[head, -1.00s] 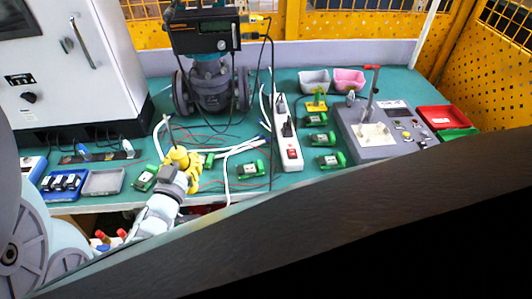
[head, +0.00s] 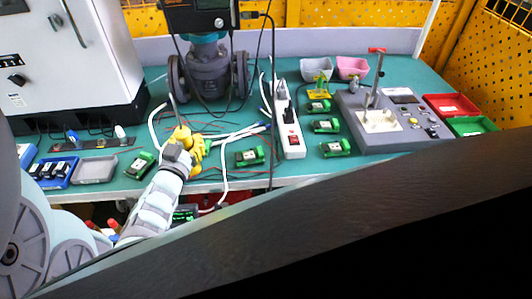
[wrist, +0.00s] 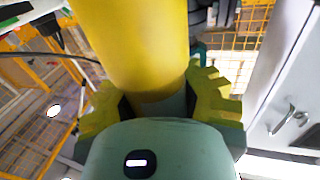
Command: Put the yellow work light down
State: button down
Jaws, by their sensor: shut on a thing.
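The yellow work light (wrist: 140,45) fills the upper middle of the wrist view as a thick, smooth yellow cylinder. My gripper (wrist: 165,100) is shut on it, with a jagged yellow finger on each side. In the head view my gripper (head: 190,140) is over the front part of the green workbench (head: 310,170), left of the middle. There the light is hard to tell apart from the yellow fingers. A thin grey rod stands up beside the fingers. I cannot tell the gap between the light and the bench top.
A large grey valve (head: 210,75) stands behind my gripper. White cables and thin wires lie around it. Green modules (head: 249,157) and a white power strip (head: 290,130) are to the right; a grey tray (head: 95,168) and white cabinet (head: 75,60) are left. Little bench is clear near my gripper.

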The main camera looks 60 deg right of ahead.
jog(key=c, duration=1.5)
grip_release()
jog(key=shift+f, duration=0.15)
jog(key=shift+c, duration=0.2)
jog(key=o, duration=0.7)
